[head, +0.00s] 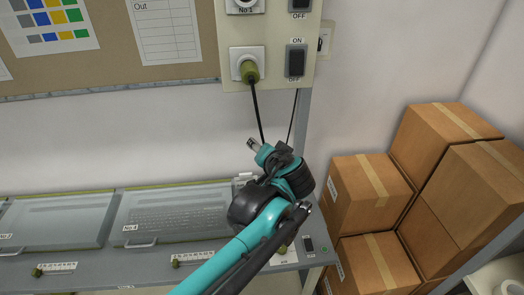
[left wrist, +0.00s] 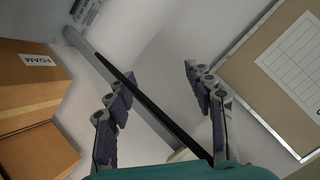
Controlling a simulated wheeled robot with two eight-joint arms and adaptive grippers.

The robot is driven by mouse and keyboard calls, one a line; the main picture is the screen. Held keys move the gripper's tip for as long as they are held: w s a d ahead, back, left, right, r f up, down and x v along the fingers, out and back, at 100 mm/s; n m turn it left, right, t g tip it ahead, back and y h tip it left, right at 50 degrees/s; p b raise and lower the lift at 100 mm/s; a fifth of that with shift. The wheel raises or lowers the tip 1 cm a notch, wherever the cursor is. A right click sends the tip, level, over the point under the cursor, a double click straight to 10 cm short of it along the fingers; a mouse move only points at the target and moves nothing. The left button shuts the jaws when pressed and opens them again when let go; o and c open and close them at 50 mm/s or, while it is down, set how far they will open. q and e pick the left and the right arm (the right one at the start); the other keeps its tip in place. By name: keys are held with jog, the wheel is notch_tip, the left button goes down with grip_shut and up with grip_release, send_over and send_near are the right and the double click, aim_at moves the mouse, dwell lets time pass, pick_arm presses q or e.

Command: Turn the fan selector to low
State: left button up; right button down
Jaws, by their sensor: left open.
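No control with a readable fan label shows. A partly covered olive knob (head: 283,249) sits on the bench panel at the lower right, behind my left arm; its label is too small to read. Two more olive knobs, one at the far left (head: 38,271) and one in the middle (head: 177,263), stand beside white scales on the bench front. My left gripper (head: 267,147) is raised above the bench's right end, below the wall switch panel. My right gripper is not in view.
An olive plug (head: 250,73) with a hanging black cable is in the wall panel, beside an ON/OFF switch (head: 296,61). Cardboard boxes (head: 370,190) are stacked at right. Clear lids (head: 172,215) cover the bench. A notice board (head: 130,75) hangs above.

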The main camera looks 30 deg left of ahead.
pick_arm(q)
jog(key=s+d+f+h+b, duration=0.3)
jog(key=s+d+f+b, duration=0.1)
jog(key=f, duration=0.6)
jog(key=s+d+f+g+h+b, duration=0.1)
jog(key=s+d+f+h+b, duration=0.2)
jog(key=f, duration=0.7)
jog(key=s+d+f+m+h+b, duration=0.1)
jog(key=s+d+f+h+b, duration=0.2)
jog(key=s+d+f+b, duration=0.3)
notch_tip(320, 180, down, 4)
jog(key=d+b, duration=0.1)
jog(key=b, duration=0.1)
jog(key=shift+s+g+b, duration=0.25)
jog(key=shift+g+b, duration=0.05)
jog(key=shift+b, duration=0.1)
